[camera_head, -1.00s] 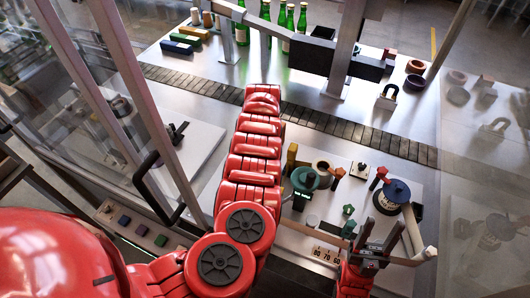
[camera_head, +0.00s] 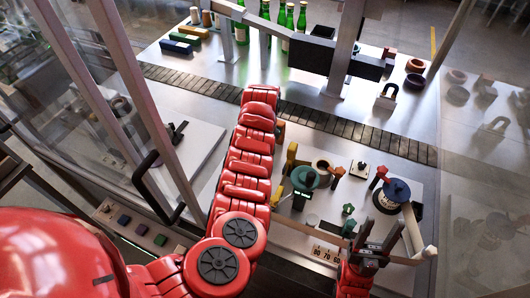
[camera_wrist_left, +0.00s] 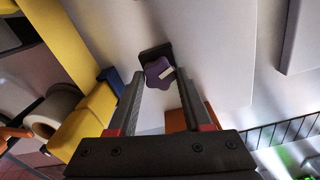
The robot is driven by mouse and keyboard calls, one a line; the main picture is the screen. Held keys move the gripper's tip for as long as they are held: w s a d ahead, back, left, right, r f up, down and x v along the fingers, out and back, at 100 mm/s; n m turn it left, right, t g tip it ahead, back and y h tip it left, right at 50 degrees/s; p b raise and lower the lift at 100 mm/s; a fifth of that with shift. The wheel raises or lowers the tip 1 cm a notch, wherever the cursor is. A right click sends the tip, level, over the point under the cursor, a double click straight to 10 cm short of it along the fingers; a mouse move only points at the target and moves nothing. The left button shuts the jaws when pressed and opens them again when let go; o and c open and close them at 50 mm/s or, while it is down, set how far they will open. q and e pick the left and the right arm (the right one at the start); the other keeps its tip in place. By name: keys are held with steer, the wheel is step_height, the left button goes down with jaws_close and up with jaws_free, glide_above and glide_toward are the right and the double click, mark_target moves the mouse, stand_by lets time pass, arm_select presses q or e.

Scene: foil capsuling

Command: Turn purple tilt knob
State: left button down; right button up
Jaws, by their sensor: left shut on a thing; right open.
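The purple tilt knob (camera_wrist_left: 158,73) shows in the left wrist view. It is star-shaped, with a pale mark on its face, and sits in front of a dark mount (camera_wrist_left: 156,53). My left gripper (camera_wrist_left: 160,82) has its two fingertips on either side of the knob and is shut on it. In the head view the knob and the left gripper are hidden by my red left arm. My right gripper (camera_head: 378,232) is open near the front right of the machine, by a dark blue-topped spool (camera_head: 396,190).
A teal round part (camera_head: 305,178), a green knob (camera_head: 348,209) and a number plate (camera_head: 326,254) sit on the front panel. A slatted conveyor (camera_head: 330,124) crosses behind, with green bottles (camera_head: 280,20) farther back. In the wrist view a yellow bar (camera_wrist_left: 88,122) lies left of the fingers.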

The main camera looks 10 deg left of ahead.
arm_select(q)
steer(key=shift+f+m+b, duration=0.1)
steer(key=shift+m+b, duration=0.65)
steer(key=shift+m, duration=0.35)
steer(key=shift+c, duration=1.6)
jaws_free()
